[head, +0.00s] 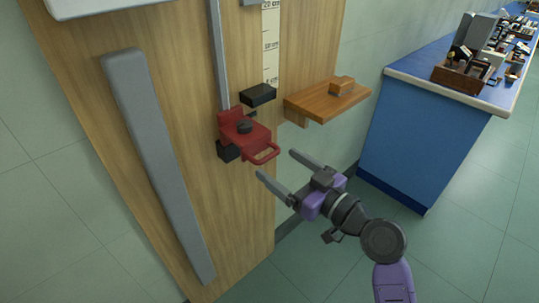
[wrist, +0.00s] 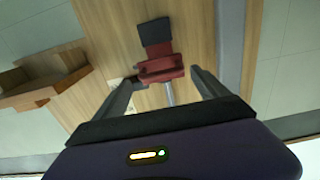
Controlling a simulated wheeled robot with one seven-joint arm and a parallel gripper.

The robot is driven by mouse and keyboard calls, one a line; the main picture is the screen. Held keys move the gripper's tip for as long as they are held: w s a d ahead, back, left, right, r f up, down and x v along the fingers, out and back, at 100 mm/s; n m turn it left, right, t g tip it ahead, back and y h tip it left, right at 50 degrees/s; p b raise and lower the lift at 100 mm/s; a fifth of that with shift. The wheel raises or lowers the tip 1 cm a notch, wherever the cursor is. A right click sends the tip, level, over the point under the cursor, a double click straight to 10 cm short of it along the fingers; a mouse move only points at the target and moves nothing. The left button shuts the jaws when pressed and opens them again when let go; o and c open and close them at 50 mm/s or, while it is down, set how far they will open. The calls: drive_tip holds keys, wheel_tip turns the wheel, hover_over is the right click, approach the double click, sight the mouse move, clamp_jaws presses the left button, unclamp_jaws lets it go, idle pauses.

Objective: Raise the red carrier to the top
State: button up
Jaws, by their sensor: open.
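The red carrier (head: 241,127) sits low on a vertical metal rail (head: 218,55) fixed to a wooden board. It has a dark knob on top and a red loop handle (head: 267,155) sticking out to the front right. A black block lies just under it, and another black block (head: 258,95) is above right. My gripper (head: 275,165) is open, its two fingers apart and pointing at the handle from the lower right. In the wrist view the red carrier (wrist: 160,68) shows ahead between the fingers (wrist: 162,80). I cannot tell whether a finger touches the handle.
A wooden shelf (head: 322,102) with a small block juts out right of the carrier. A paper scale (head: 270,45) runs up the board. A long grey bar (head: 155,160) stands at the left. A blue bench (head: 420,140) with cluttered instruments stands at the right.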

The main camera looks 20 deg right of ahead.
sight(269, 157)
drive_tip(key=shift+x, duration=2.35)
